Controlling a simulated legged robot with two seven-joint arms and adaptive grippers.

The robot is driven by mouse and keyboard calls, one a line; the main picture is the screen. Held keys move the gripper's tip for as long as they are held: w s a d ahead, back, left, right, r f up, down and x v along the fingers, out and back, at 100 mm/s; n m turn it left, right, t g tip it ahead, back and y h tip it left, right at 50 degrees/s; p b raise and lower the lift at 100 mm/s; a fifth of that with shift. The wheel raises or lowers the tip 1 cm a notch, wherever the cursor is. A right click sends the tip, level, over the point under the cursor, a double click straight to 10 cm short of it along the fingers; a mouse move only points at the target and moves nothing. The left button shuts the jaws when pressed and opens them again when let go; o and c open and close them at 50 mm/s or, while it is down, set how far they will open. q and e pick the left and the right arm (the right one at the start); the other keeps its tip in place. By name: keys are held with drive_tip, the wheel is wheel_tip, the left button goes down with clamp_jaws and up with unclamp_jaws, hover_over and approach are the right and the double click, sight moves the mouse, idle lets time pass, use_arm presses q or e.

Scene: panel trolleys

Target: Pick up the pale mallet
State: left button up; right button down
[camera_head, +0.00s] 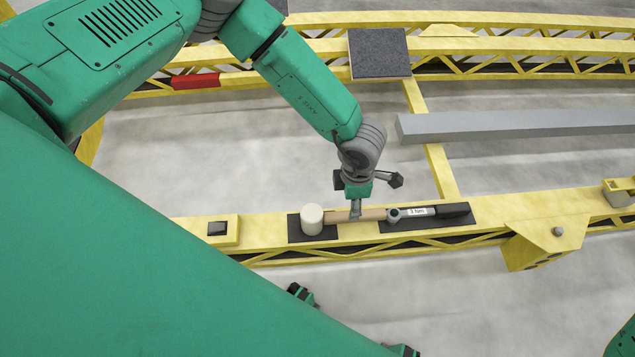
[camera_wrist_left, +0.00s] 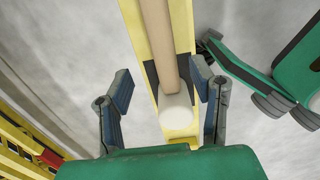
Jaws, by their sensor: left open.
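The pale mallet (camera_head: 312,219) lies on its side along the near yellow beam, with a cream head at the left and a tan wooden handle running right. My left gripper (camera_head: 356,211) points down over the handle, just right of the head. In the left wrist view, the open fingers of my left gripper (camera_wrist_left: 163,88) stand on either side of the mallet (camera_wrist_left: 176,112), with gaps to both sides. Whether the fingers are down at handle height is hard to tell. My right gripper is not in view.
A grey-headed tool with a black grip and white label (camera_head: 420,212) lies by the handle's right end. The near yellow beam (camera_head: 510,207) carries dark pads and a yellow block (camera_head: 537,250). A grey bar (camera_head: 520,124) and a dark panel (camera_head: 379,53) lie beyond.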

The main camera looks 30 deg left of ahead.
sight(344, 217)
use_arm(q)
drive_tip(key=shift+d+f, duration=0.15)
drive_tip(key=shift+f, duration=0.75)
drive_tip(key=shift+d+f+b, duration=0.45)
drive_tip(key=shift+f+b, duration=0.05)
drive_tip(key=shift+f, duration=0.1)
drive_tip(key=f+b, duration=0.2)
drive_tip(key=f, duration=0.2)
drive_tip(key=shift+s+a+f+b, duration=0.1)
drive_tip(key=shift+a+f+b, duration=0.3)
drive_tip(key=shift+f, duration=0.1)
drive_tip(key=shift+d, duration=0.1)
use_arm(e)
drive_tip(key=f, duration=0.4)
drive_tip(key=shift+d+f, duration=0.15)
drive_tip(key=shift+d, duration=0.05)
use_arm(q)
drive_tip(key=shift+d, duration=0.1)
clamp_jaws()
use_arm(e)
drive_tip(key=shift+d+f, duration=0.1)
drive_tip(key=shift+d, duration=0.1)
